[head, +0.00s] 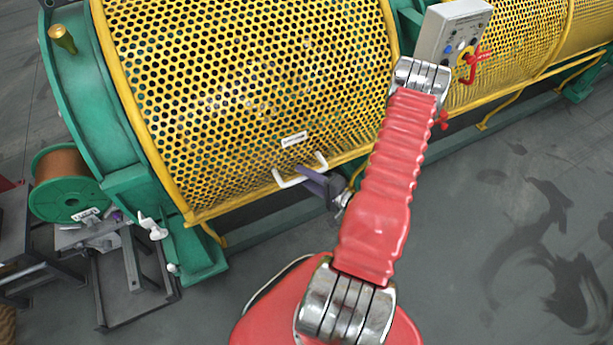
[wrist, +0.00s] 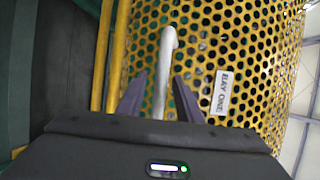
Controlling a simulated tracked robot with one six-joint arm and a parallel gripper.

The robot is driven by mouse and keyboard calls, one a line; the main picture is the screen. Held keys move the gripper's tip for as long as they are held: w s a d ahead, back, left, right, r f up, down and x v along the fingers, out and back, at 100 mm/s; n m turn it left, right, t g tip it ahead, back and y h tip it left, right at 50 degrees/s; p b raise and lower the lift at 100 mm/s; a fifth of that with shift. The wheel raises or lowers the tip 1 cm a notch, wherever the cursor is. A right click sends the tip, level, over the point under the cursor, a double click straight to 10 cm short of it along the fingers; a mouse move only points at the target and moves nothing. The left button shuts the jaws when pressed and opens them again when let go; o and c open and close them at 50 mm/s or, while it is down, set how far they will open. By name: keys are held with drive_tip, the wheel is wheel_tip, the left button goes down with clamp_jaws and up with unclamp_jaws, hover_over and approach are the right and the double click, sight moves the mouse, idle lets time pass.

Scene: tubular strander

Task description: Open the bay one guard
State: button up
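The bay one guard (head: 250,90) is a curved yellow perforated cover over the green machine, and it is down. Its white bar handle (head: 300,171) is near the lower edge, below a small white label (head: 294,139). In the wrist view the guard (wrist: 245,45) fills the upper right, with the label (wrist: 222,92) beside the handle (wrist: 166,60). My gripper (head: 320,183) is at the handle. In the wrist view its two purple fingers (wrist: 160,85) stand apart, one on each side of the handle, with visible gaps. The handle's lower end is hidden behind my gripper body.
A grey control box (head: 452,35) with a red handle (head: 472,65) stands right of the guard, behind my arm. Another yellow guard (head: 515,40) continues to the right. A green spool (head: 66,183) and a dark metal stand (head: 125,270) are at left. The floor at right is clear.

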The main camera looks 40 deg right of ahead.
drive_tip(key=shift+c, duration=0.2)
clamp_jaws()
drive_tip(key=shift+f, duration=0.1)
drive_tip(key=shift+d, duration=0.3)
drive_tip(key=shift+s+a, duration=0.1)
drive_tip(key=shift+a, duration=0.15)
